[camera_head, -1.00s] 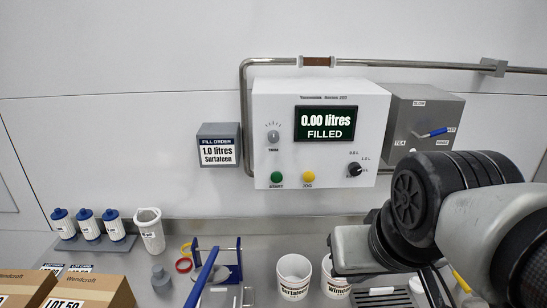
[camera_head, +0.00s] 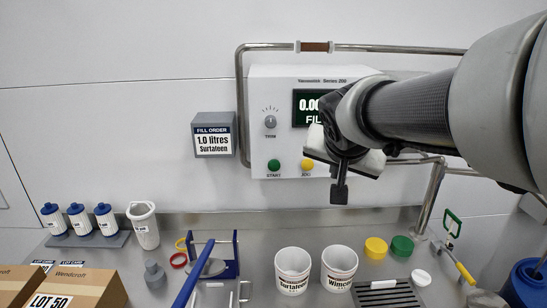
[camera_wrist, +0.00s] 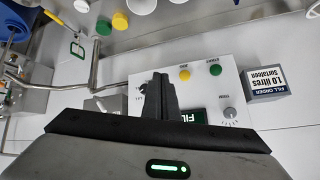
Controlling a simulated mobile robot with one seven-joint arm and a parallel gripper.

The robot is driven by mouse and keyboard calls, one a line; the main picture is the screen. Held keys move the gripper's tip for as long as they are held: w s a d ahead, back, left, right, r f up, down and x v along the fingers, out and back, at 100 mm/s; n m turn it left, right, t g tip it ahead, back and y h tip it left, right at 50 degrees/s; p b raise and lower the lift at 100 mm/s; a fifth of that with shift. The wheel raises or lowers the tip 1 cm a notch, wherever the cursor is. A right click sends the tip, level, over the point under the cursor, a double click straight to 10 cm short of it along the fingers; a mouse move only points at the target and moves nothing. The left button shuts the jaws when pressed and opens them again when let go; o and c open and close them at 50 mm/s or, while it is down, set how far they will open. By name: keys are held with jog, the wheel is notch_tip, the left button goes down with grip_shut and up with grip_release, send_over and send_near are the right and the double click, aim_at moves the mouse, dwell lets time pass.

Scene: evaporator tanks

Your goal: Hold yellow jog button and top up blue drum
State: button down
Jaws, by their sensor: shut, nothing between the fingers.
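The yellow jog button (camera_head: 308,165) sits low on the white control panel (camera_head: 262,120), right of the green start button (camera_head: 273,165). The wrist view also shows the yellow button (camera_wrist: 185,74). My gripper (camera_head: 339,192) is shut and empty, pointing down in front of the panel's lower right, just right of the yellow button and apart from it. Its closed fingers (camera_wrist: 158,92) show in the wrist view. The blue drum (camera_head: 525,284) is partly visible at the lower right edge, and in the wrist view's upper left corner (camera_wrist: 14,28). My arm hides part of the display.
A fill-order sign (camera_head: 213,138) reads 1.0 litres Surtaleen. Labelled white cups, Surtaleen (camera_head: 292,272) and another (camera_head: 338,270), stand on the bench beside a drip grate (camera_head: 385,296). Yellow (camera_head: 375,248) and green (camera_head: 402,247) caps sit behind. A steel pipe (camera_head: 430,195) runs down right of the panel.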

jog(key=w+a+f+m+y+b, duration=0.1)
jog(key=w+a+f+m, duration=0.1)
jog(key=w+f, duration=0.7)
jog(key=shift+w+f+m, duration=0.15)
jog(key=shift+f+m, duration=0.25)
jog(key=shift+m, duration=0.1)
jog(key=shift+a, duration=0.1)
send_near(310, 168)
jog(key=shift+w+f, duration=0.35)
jog(key=shift+f, duration=0.5)
jog(key=shift+w+f, duration=0.4)
jog(key=shift+f, duration=0.45)
jog(key=shift+w+f, duration=0.35)
jog(key=shift+f, duration=0.5)
jog(key=shift+w+b, duration=0.15)
jog(key=shift+b, duration=0.2)
jog(key=shift+w, duration=0.3)
